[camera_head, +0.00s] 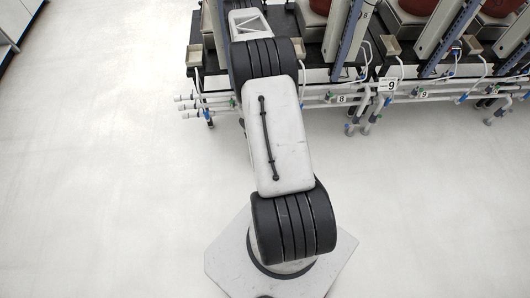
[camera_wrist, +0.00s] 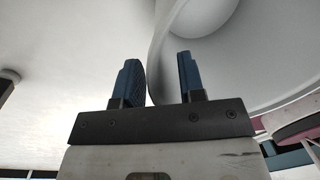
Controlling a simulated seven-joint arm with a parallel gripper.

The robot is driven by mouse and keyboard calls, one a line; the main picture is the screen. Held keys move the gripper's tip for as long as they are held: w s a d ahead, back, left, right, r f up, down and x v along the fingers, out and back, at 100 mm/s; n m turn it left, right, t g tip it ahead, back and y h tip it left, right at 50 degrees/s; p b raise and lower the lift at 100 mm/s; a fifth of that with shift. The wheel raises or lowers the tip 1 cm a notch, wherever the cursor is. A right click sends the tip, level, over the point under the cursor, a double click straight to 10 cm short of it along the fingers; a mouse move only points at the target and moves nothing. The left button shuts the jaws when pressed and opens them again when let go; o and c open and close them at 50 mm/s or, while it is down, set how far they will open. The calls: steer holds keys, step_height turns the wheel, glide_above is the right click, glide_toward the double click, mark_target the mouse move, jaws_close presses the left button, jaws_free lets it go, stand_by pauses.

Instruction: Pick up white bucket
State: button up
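In the wrist view my gripper (camera_wrist: 158,80) has its two dark blue fingers spread apart. The thin edge of a white curved wall (camera_wrist: 157,50) runs down between them, close to the left finger and with a clear gap to the right one. This wall looks like part of the white bucket, but the whole bucket does not show in this close view. In the head view neither the bucket nor my gripper shows; my arm reaches away to the top edge of the picture.
Black-framed weighing benches (camera_head: 316,74) with pipes and valves stand at the top of the head view. Reddish-brown pots (camera_head: 417,5) sit on them at the top edge. Upright grey posts (camera_head: 342,38) rise between them. The pale floor (camera_head: 100,150) at left is clear.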

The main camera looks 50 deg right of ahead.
jaws_close()
steer(key=shift+r, duration=0.1)
stand_by(0.6)
steer(key=shift+r, duration=1.7)
steer(key=s+a+r, duration=0.1)
steer(key=s+a, duration=0.9)
steer(key=s, duration=0.2)
steer(key=shift+s+r, duration=0.2)
steer(key=shift+a, duration=0.1)
